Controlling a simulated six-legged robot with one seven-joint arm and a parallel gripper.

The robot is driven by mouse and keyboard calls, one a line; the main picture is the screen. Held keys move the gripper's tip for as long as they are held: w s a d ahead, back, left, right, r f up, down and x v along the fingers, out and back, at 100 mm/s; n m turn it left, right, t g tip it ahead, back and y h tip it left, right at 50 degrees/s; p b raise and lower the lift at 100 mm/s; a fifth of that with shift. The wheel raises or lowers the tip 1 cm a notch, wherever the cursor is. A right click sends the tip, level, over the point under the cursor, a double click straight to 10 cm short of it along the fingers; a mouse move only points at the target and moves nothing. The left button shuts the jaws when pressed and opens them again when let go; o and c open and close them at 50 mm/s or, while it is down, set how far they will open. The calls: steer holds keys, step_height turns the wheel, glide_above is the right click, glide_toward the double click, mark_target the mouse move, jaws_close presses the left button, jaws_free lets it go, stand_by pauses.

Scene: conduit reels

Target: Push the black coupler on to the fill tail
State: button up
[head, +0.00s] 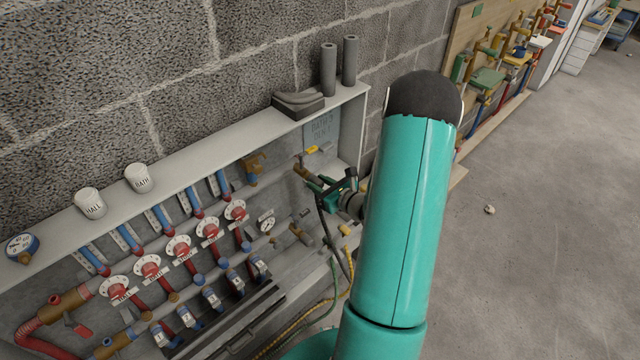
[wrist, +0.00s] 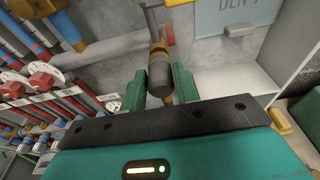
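The black coupler (wrist: 161,74) is a dark, short cylinder between my two green fingers in the wrist view. My gripper (wrist: 161,86) appears closed on its sides, with a finger close against each. The brass fill tail (wrist: 157,46) shows just beyond the coupler, in line with it. I cannot tell how far the coupler sits over it. In the head view my gripper (head: 318,186) is at the right end of the cabinet, just below a brass fitting (head: 302,171) with a yellow lever. The coupler is too small and covered to make out there.
Pipes with red dials (head: 180,248) fill the cabinet to the left. A lower brass valve (head: 298,233) sits below my gripper. The cabinet's right side wall (head: 355,130) stands close by. Hoses (head: 333,285) hang below. The floor (head: 530,230) at right is open.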

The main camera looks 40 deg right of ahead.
steer(key=o, duration=1.2)
steer(key=s+r, duration=0.1)
steer(key=s, duration=0.3)
steer(key=s+r, duration=0.1)
steer(key=s, duration=0.8)
steer(key=shift+s+d+r, duration=0.2)
steer(key=shift+s+r, duration=0.05)
steer(key=shift+r, duration=0.15)
